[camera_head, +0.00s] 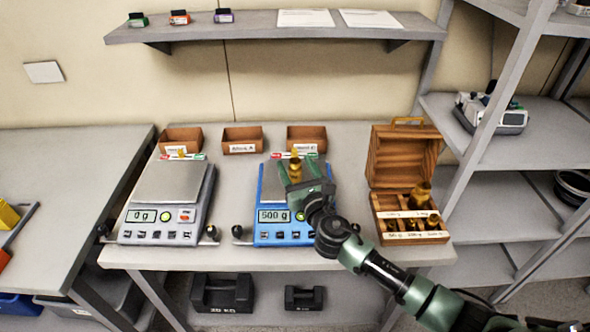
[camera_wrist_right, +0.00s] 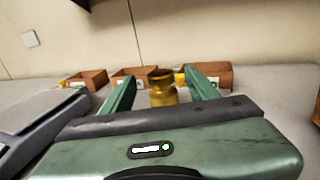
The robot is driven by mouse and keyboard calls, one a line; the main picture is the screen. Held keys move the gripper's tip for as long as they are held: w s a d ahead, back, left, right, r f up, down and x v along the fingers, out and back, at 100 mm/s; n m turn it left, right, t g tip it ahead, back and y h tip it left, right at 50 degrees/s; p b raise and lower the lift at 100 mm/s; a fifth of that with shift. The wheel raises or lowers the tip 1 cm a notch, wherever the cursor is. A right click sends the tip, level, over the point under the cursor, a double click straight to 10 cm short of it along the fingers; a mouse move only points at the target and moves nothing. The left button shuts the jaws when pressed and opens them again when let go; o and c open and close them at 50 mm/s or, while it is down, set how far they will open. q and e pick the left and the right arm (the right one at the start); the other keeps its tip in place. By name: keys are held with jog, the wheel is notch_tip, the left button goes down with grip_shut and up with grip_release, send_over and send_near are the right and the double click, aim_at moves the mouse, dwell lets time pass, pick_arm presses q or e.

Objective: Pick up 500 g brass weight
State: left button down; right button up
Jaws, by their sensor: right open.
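The brass weight (camera_head: 295,170) stands upright on the blue scale (camera_head: 270,217), whose display reads 500 g. My right gripper (camera_head: 304,174) is over the blue scale, right at the weight, and hides part of the pan. In the right wrist view the weight (camera_wrist_right: 162,88) shows between the two green fingers (camera_wrist_right: 160,92), which are spread with a gap on either side of it. The right gripper is open. My left gripper is in neither view.
A grey scale (camera_head: 168,204) reading 0 g stands on the left. Several small wooden boxes (camera_head: 242,146) line the table's back. An open wooden case (camera_head: 404,158) with several brass weights (camera_head: 420,195) stands on the right. A wall shelf (camera_head: 240,27) hangs above.

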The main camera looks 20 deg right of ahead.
aim_at(292, 158)
jog(key=w, duration=0.3)
jog(key=shift+w+f, duration=0.2)
jog(key=shift+w, duration=0.45)
jog(key=shift+s, duration=0.1)
jog(key=shift+c, duration=0.9)
grip_shut()
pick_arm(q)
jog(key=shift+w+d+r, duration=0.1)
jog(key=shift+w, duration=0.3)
pick_arm(e)
jog(key=shift+r, duration=0.1)
